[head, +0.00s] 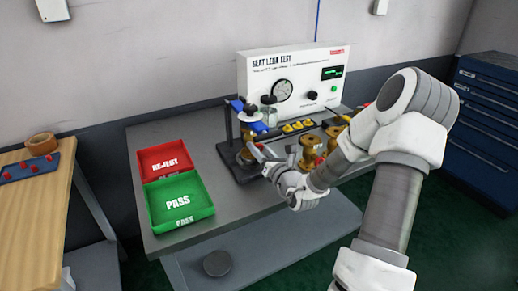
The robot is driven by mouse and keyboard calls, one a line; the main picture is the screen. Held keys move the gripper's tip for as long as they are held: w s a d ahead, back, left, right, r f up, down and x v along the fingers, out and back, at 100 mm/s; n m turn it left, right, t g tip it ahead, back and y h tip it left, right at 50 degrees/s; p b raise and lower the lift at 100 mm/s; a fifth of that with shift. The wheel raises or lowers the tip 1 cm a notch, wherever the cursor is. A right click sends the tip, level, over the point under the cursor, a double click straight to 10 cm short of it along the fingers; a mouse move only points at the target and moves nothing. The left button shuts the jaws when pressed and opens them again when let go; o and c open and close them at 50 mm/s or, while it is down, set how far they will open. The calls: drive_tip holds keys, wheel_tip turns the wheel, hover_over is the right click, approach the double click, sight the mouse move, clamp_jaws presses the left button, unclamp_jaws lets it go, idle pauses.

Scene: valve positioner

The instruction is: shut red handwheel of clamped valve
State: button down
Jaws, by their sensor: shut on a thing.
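The clamped brass valve (246,153) stands upright in the dark clamp fixture (232,135) at the left end of the test bench. My gripper (257,151) reaches in from the right, low against the valve's side. It is shut at the place of the handwheel, which it covers, so I cannot make out the wheel's red rim or how far it is turned.
The seat leak test panel (292,78) with a round gauge stands behind. Loose brass valves (308,150) stand right of the fixture, close to my wrist. A red REJECT tray (164,160) and green PASS tray (180,200) lie left. A wooden table (35,215) stands far left.

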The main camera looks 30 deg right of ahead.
drive_tip(key=shift+p, duration=0.35)
drive_tip(key=m+p, duration=0.2)
drive_tip(key=shift+r+p, duration=0.25)
drive_tip(key=shift+p, duration=0.05)
drive_tip(key=m+p, duration=0.2)
drive_tip(key=p, duration=0.1)
drive_tip(key=shift+m+p, duration=0.3)
drive_tip(key=m+p, duration=0.5)
drive_tip(key=p, duration=0.1)
drive_tip(key=m+p, duration=0.4)
drive_tip(key=m, duration=0.2)
drive_tip(key=shift+f, duration=0.2)
drive_tip(key=m+p, duration=0.1)
drive_tip(key=m, duration=0.1)
drive_tip(key=m+p, duration=0.1)
drive_tip(key=m, duration=0.1)
drive_tip(key=shift+f+m, duration=0.2)
drive_tip(key=shift+m, duration=0.1)
drive_tip(key=shift+p, duration=0.3)
drive_tip(key=shift+c, duration=2.2)
unclamp_jaws()
